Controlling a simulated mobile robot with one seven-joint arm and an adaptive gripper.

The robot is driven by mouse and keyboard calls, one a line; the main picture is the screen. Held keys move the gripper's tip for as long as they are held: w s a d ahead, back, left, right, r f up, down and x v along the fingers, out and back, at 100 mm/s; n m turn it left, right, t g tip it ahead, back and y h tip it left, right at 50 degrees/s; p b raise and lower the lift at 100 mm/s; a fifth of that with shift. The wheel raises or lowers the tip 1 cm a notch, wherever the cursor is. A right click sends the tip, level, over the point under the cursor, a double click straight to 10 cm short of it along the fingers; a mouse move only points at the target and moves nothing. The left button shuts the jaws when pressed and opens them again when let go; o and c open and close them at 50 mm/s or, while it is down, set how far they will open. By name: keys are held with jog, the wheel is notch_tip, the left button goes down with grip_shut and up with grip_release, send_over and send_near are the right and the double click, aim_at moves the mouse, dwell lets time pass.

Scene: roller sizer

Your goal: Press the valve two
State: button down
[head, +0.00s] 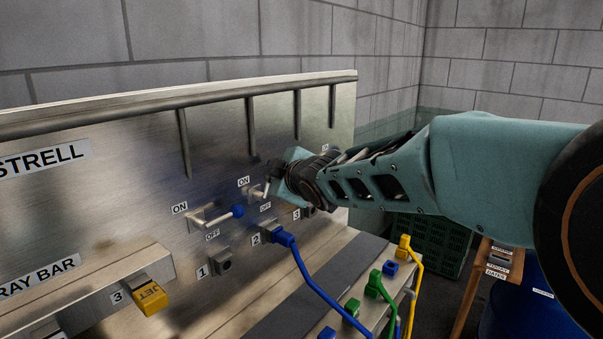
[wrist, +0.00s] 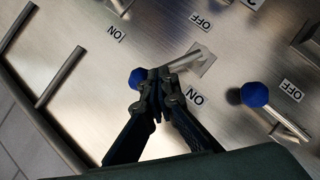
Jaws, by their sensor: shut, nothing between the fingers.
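Valve two is a metal lever (wrist: 185,62) with a blue knob (wrist: 137,77), on the steel panel between an ON and an OFF label. In the head view its lever (head: 257,193) shows just left of my gripper (head: 274,178). In the wrist view my gripper (wrist: 157,88) is shut and empty, with its fingertips over the lever beside the knob. The fingers hide part of the lever, and I cannot tell whether they touch it. Below valve two, the socket marked 2 (head: 268,231) has a blue hose (head: 310,277).
The lever of valve one (head: 205,219), with its blue knob (head: 238,211), is close on the left; the knob also shows in the wrist view (wrist: 255,94). Metal bars (head: 250,125) stand out above. Coloured hose fittings (head: 375,283) line the ledge below. A dark green crate (head: 430,240) is behind my arm.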

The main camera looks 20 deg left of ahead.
jog(key=shift+w+d+p, duration=0.2)
jog(key=shift+w+p, duration=0.3)
jog(key=shift+p, duration=0.5)
dwell(1.2)
jog(key=shift+w+d+f, duration=0.15)
jog(key=shift+w+d, duration=0.2)
jog(key=shift+w, duration=0.35)
dwell(0.6)
jog(key=shift+w+d+f+b, duration=0.35)
jog(key=shift+w+f+b, duration=0.2)
jog(key=shift+w, duration=0.1)
dwell(0.6)
jog(key=shift+w+d+f+b, duration=0.2)
jog(key=shift+w+f+b, duration=0.15)
jog(key=shift+f+b, duration=0.3)
dwell(2.6)
